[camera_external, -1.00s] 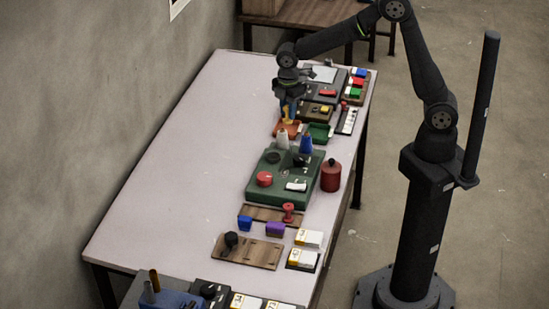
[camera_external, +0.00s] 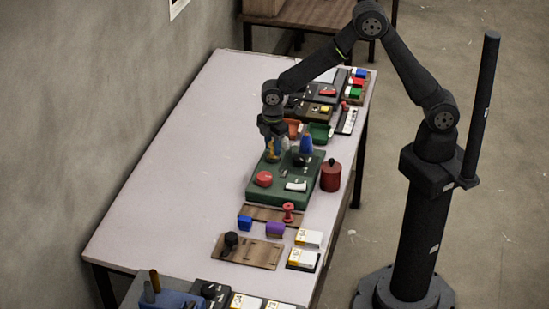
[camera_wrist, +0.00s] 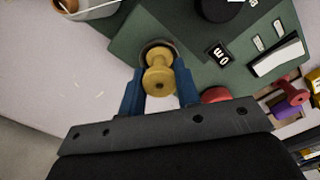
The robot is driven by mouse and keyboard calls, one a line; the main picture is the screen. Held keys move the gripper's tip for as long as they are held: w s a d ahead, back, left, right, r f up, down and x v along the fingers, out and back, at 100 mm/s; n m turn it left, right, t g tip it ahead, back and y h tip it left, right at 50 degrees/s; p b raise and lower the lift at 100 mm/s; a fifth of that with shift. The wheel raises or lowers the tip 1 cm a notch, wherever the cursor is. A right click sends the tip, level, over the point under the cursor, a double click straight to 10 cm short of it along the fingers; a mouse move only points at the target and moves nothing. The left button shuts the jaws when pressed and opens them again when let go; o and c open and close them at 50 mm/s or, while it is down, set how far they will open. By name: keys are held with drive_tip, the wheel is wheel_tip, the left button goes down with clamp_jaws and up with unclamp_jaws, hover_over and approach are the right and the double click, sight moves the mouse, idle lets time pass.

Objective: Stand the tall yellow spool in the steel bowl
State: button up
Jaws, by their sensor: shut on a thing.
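The yellow spool (camera_wrist: 158,62) is held between the two blue fingers of my gripper (camera_wrist: 158,78), seen from above in the wrist view. In the external view, my gripper (camera_external: 272,150) is low over the far left corner of the green board, with the spool (camera_external: 272,156) upright below it. The steel bowl (camera_wrist: 155,42) shows as a grey rim directly behind the spool's lower end; the spool covers most of it. I cannot tell whether the spool's foot touches the bowl's floor. In the external view the bowl is hidden or too small to make out.
The green board (camera_external: 262,194) carries a red button (camera_external: 264,179), a black knob (camera_external: 300,160) and a white switch (camera_external: 296,186). A red canister (camera_external: 331,176) stands right of the board. The table's left side is clear.

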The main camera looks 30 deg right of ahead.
drive_tip(key=o, duration=0.9)
drive_tip(key=shift+f, duration=0.15)
drive_tip(key=shift+o, duration=0.2)
wheel_tip(320, 180, up, 12)
drive_tip(key=shift+r, duration=0.2)
drive_tip(key=shift+f, duration=0.1)
drive_tip(key=shift+f, duration=4.1)
